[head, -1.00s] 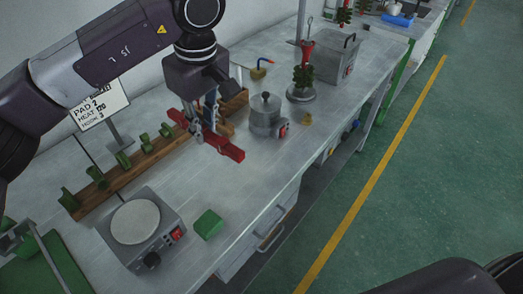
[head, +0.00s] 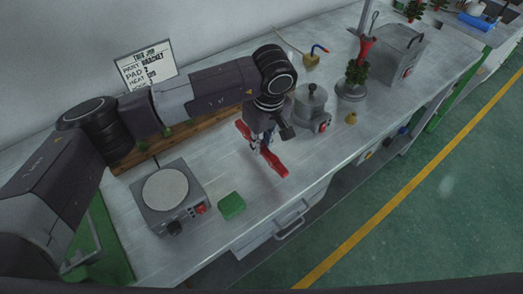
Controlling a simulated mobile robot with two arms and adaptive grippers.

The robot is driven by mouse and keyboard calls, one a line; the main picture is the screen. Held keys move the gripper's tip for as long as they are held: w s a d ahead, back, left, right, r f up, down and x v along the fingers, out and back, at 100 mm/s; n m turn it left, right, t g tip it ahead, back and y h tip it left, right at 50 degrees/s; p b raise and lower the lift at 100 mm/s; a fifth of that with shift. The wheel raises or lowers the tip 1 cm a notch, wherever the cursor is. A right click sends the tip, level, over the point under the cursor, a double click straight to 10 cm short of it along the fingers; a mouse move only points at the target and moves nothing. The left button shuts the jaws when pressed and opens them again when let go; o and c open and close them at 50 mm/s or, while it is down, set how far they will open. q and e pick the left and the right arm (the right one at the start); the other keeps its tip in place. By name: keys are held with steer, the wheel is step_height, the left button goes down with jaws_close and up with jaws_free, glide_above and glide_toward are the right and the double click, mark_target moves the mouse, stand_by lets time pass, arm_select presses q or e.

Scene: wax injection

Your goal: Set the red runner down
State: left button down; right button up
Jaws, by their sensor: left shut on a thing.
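The red runner (head: 275,163) is a long red bar. My left gripper (head: 262,145) is shut on its middle, pointing down, and hides part of it. The runner lies slantwise over the middle of the workbench (head: 205,148), low and near the surface. I cannot tell whether it touches the bench. My right gripper is not in view.
A hot plate (head: 166,188) and a green block (head: 231,206) are at the front left. A lidded metal pot (head: 311,107) stands just right of the runner. A red-topped tree stand (head: 357,75) and a grey box (head: 400,58) are farther back. My left arm covers much of the wooden rack.

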mark_target(261, 162)
arm_select(q)
steer(key=shift+f, duration=0.55)
step_height(261, 162, down, 3)
steer(key=shift+f+p, duration=0.2)
steer(key=shift+p, duration=0.4)
steer(key=shift+f, duration=0.2)
steer(key=shift+f+b, duration=0.2)
steer(key=shift+b, duration=0.2)
steer(key=c, duration=1.8)
jaws_free()
steer(key=shift+r, duration=0.1)
steer(key=shift+c, duration=0.2)
